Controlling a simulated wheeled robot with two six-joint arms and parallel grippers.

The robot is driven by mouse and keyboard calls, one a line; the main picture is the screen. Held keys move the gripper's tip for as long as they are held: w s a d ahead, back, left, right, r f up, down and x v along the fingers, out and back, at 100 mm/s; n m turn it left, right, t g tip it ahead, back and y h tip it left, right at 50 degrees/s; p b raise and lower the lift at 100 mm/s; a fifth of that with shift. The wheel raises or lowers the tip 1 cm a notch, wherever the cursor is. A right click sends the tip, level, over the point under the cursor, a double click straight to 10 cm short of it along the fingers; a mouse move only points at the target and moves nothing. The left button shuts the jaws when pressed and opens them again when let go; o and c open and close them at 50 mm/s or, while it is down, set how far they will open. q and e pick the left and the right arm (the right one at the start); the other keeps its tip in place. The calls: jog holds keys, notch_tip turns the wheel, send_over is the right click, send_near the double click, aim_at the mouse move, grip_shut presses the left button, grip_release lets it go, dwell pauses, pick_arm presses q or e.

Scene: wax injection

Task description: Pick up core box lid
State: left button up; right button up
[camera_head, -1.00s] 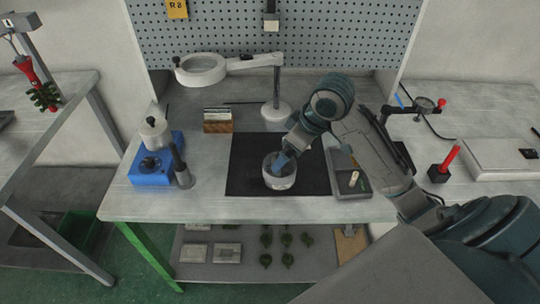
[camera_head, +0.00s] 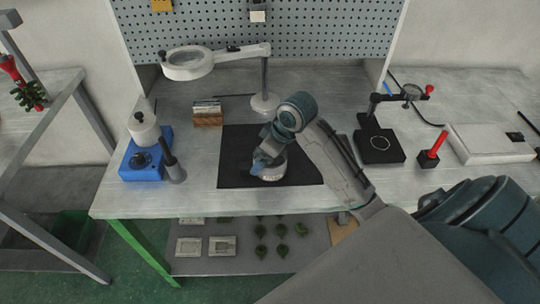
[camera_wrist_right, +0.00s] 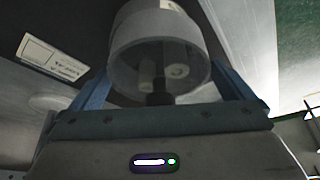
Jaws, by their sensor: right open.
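The core box (camera_head: 272,177) is a round, pale container standing on a black mat (camera_head: 230,170) on the workbench. My right gripper (camera_head: 266,160) is over its top and hides much of the lid. In the right wrist view, the clear round lid (camera_wrist_right: 160,50) with its dark knob (camera_wrist_right: 160,93) faces the gripper. Small pale pieces show through it. The blue fingers of the right gripper (camera_wrist_right: 165,75) stand open on either side of the box. I cannot tell whether they touch it. My left gripper is not in view.
A blue wax pot unit (camera_head: 147,160) stands at the left. A black stand (camera_head: 380,148) and a red-handled tool (camera_head: 432,153) are at the right. Bare bench surrounds the mat's left side.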

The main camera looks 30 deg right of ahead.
jog(key=shift+c, duration=1.1)
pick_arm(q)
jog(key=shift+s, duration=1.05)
pick_arm(e)
jog(key=c, duration=0.7)
